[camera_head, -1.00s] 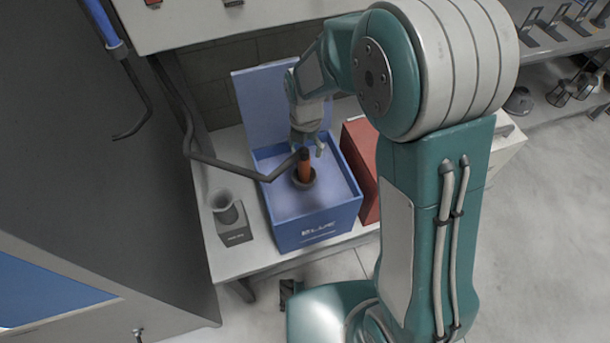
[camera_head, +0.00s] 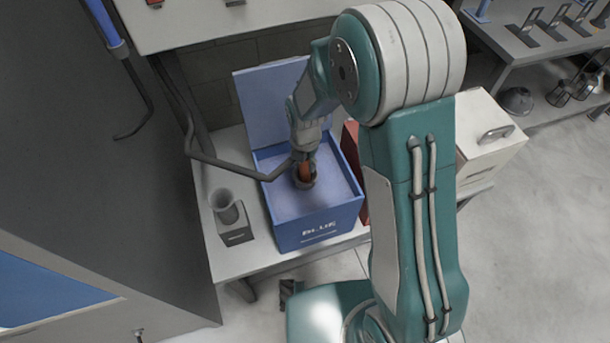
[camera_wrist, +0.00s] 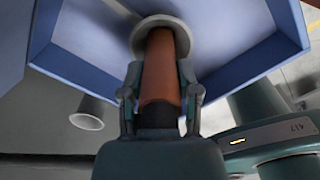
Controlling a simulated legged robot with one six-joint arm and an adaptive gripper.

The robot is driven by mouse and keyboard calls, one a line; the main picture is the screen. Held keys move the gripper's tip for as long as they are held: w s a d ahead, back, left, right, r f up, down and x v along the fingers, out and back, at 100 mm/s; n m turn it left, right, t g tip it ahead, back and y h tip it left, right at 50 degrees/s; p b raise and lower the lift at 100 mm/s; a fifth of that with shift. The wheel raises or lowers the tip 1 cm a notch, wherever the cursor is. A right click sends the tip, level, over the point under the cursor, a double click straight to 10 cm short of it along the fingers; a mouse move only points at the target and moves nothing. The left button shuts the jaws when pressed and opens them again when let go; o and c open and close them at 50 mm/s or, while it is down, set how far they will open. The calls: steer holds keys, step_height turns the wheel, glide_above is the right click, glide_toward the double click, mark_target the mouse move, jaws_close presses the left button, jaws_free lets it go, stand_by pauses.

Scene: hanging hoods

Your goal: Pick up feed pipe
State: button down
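The feed pipe, an orange-brown tube with a black end, stands upright in a round grey collar inside the open blue box (camera_head: 318,226). In the wrist view, the pipe (camera_wrist: 159,78) runs from the grey collar (camera_wrist: 160,24) toward my gripper's palm, black end nearest. My gripper (camera_wrist: 160,70) has one finger on each side of the pipe, very close to its sides. I cannot tell whether the fingers press on it. In the head view, my gripper (camera_head: 305,163) is down in the box and hides the pipe's upper part.
A grey holder with a flared cup (camera_head: 232,220) stands left of the box. A bent dark pipe (camera_head: 235,172) reaches over the box's left side. A red box (camera_head: 351,140) is partly hidden behind my arm. The blue lid (camera_head: 262,100) stands open at the back.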

stand_by(0.4)
step_height(320, 180, up, 20)
stand_by(0.9)
steer(key=shift+a+f, duration=0.1)
steer(key=shift+a, duration=0.05)
stand_by(0.7)
